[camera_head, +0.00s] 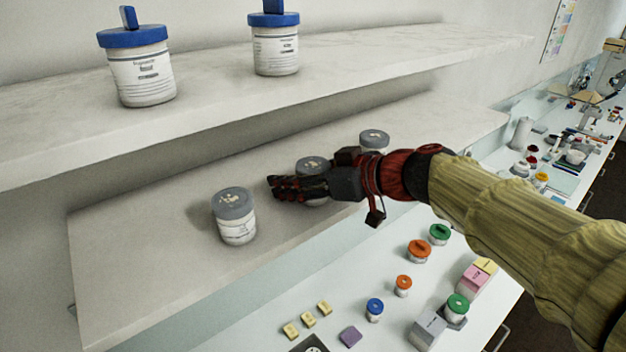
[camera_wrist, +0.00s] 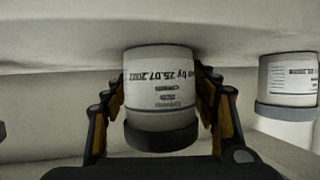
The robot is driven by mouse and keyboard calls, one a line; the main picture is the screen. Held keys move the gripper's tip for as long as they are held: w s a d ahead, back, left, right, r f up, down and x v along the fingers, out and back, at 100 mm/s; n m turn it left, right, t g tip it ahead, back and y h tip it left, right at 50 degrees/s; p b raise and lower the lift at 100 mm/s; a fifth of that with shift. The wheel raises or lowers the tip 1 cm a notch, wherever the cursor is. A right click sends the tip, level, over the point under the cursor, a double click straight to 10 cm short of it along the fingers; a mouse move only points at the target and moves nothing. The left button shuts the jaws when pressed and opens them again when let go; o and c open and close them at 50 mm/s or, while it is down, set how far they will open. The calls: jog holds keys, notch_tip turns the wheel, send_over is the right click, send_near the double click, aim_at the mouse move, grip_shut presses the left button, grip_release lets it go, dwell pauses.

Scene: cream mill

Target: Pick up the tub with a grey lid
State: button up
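Three white tubs with grey lids stand on the lower shelf in the head view: a left one (camera_head: 236,228), a middle one (camera_head: 312,164) and a right one (camera_head: 374,138). My gripper (camera_head: 284,188) is at the middle tub, its fingers level across the body and hiding most of it. The lid shows above the fingers and a bit of white below. In the wrist view this tub (camera_wrist: 160,92) appears upside down, between the two fingers of my gripper (camera_wrist: 160,105). The fingers flank it closely; whether both press on it is unclear.
Another grey-lidded tub (camera_wrist: 288,80) stands to the right in the wrist view. An upper shelf (camera_head: 210,95) with two blue-lidded tubs (camera_head: 140,72) overhangs the lower shelf (camera_head: 150,270). The bench below holds small coloured-lid jars (camera_head: 418,250) and blocks.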

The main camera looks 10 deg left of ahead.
jog(key=c, duration=1.4)
